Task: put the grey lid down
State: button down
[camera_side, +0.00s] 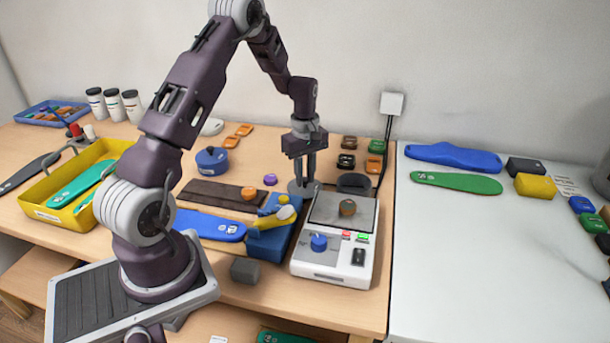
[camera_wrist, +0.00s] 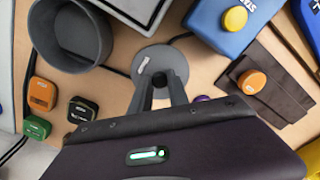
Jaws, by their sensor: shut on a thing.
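The grey lid (camera_wrist: 152,55) is a round disc with a dark knob and a small pale mark on top. My gripper (camera_wrist: 161,88) is shut on the lid's knob, with the fingers from above. In the side view my gripper (camera_side: 307,180) points straight down, and the lid (camera_side: 297,190) shows flat beneath it, behind the white machine. The lid is at or very near the wooden table; I cannot tell whether it touches. An open dark grey round pot (camera_wrist: 72,35) stands beside the lid; it also shows in the side view (camera_side: 354,184).
The white machine (camera_side: 330,269) with a blue knob stands in front of the lid. A blue block (camera_side: 268,245) is at its left. Small orange, green and black boxes (camera_wrist: 83,110) lie near the pot. A dark brown strip (camera_side: 208,190) lies left of the lid. A cord (camera_wrist: 113,69) runs by the lid.

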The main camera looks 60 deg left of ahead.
aim_at(305, 179)
jog(key=shift+f, duration=0.1)
jog(key=c, duration=1.3)
grip_release()
jog(key=shift+o, duration=0.2)
notch_tip(305, 179, up, 12)
jog(key=s+d+r+m+t, duration=0.1)
jog(key=s+d+r+m, duration=0.1)
jog(key=d+r+m, duration=0.4)
jog(key=s+d+r+m+t, duration=0.2)
jog(key=s+d+r+m, duration=0.2)
jog(key=s+d+r, duration=0.6)
jog(key=s+d+f+m+t, duration=0.2)
jog(key=s+d+m, duration=0.6)
jog(key=s, duration=0.4)
jog(key=shift+f+t, duration=0.3)
jog(key=shift+f, duration=0.3)
